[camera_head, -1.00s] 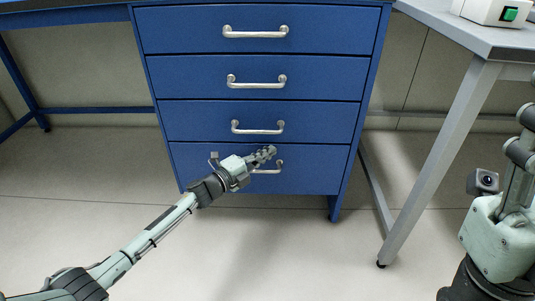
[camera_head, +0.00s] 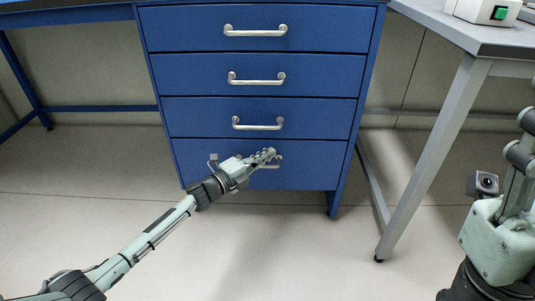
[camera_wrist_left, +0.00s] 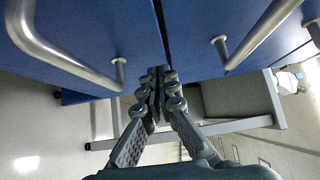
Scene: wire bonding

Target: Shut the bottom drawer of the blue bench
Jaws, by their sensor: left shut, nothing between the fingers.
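The bottom drawer (camera_head: 315,165) is the lowest of several drawer fronts on the blue bench (camera_head: 343,150). In the head view its front looks flush, or nearly flush, with the fronts above. My left gripper (camera_head: 272,155) is shut and empty in front of it, partly covering the bottom drawer's handle (camera_head: 270,167). In the left wrist view the shut fingers (camera_wrist_left: 160,75) are close to the gap between two blue fronts, with a metal handle on either side. I cannot tell whether the fingertips touch the drawer.
A grey table (camera_head: 475,40) with a white box (camera_head: 483,10) stands to the right; its slanted leg (camera_head: 435,150) reaches the floor beside the bench. Part of my right arm (camera_head: 500,230) is at the right edge. The floor before the bench is clear.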

